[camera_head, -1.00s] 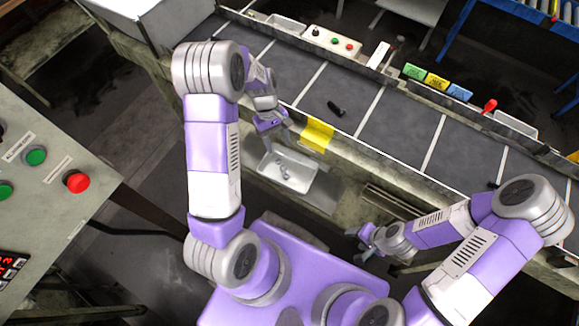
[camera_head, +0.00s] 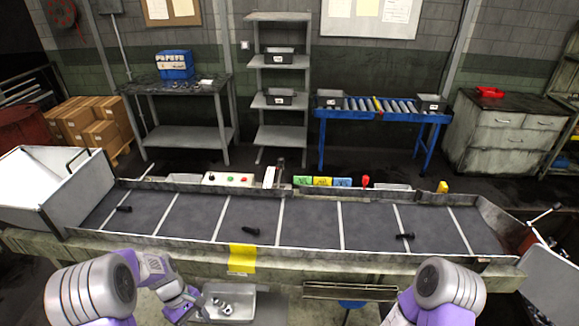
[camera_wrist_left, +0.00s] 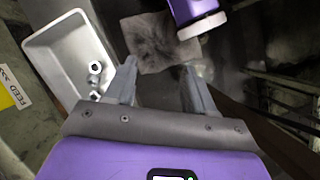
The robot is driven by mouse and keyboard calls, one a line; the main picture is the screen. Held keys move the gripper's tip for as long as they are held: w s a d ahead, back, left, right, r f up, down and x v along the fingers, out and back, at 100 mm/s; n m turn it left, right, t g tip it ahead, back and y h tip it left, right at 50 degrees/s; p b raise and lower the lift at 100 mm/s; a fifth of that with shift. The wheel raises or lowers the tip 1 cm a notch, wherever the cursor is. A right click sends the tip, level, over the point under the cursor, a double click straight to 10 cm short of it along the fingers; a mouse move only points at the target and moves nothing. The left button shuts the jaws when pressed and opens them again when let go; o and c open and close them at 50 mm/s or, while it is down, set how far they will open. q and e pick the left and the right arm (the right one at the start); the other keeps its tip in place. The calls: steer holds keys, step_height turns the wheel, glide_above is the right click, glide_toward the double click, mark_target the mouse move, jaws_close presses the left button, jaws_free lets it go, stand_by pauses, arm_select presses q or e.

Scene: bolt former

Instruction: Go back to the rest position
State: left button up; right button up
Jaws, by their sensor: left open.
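My left gripper (camera_head: 185,305) is low in the head view, just left of a metal tray (camera_head: 248,298) with several small nut-like parts in it. In the left wrist view my left gripper (camera_wrist_left: 160,92) has its two fingers wide apart with nothing between them. The white tray (camera_wrist_left: 50,48) with the metal parts lies left of the fingers there, apart from them. My right arm shows at the lower right of the head view. Its gripper cannot be made out at the bottom edge.
The conveyor (camera_head: 310,222) bears three dark bolts: left (camera_head: 124,209), middle (camera_head: 252,230) and right (camera_head: 405,236). A yellow label (camera_head: 242,258) hangs on its front edge. A button box (camera_head: 228,179) and coloured cards (camera_head: 322,181) stand along the back. A white bin (camera_head: 45,185) is at the left end.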

arm_select(q)
steer(key=s+d+f+m+t+b, duration=0.1)
steer(key=s+d+f+m+b, duration=0.2)
steer(key=f, duration=0.6)
steer(key=s+d+f+m+t+b, duration=0.1)
steer(key=s+d+f+m+b, duration=0.1)
steer(key=s+d+f+b, duration=0.4)
steer(key=s+d+f+m+t+b, duration=0.1)
steer(key=s+d+f+m+b, duration=0.2)
steer(key=d+f, duration=0.4)
step_height(320, 180, down, 6)
steer(key=shift+s+r+m+b, duration=0.25)
steer(key=shift+s+b, duration=0.4)
steer(key=shift+b, duration=0.5)
arm_select(e)
step_height(320, 180, down, 14)
steer(key=shift+s, duration=0.15)
steer(key=shift+f, duration=0.1)
arm_select(q)
steer(key=shift+c, duration=1.1)
arm_select(e)
steer(key=shift+c, duration=1)
arm_select(q)
steer(key=shift+a, duration=0.1)
arm_select(e)
steer(key=shift+a, duration=0.1)
steer(key=shift+c, duration=0.2)
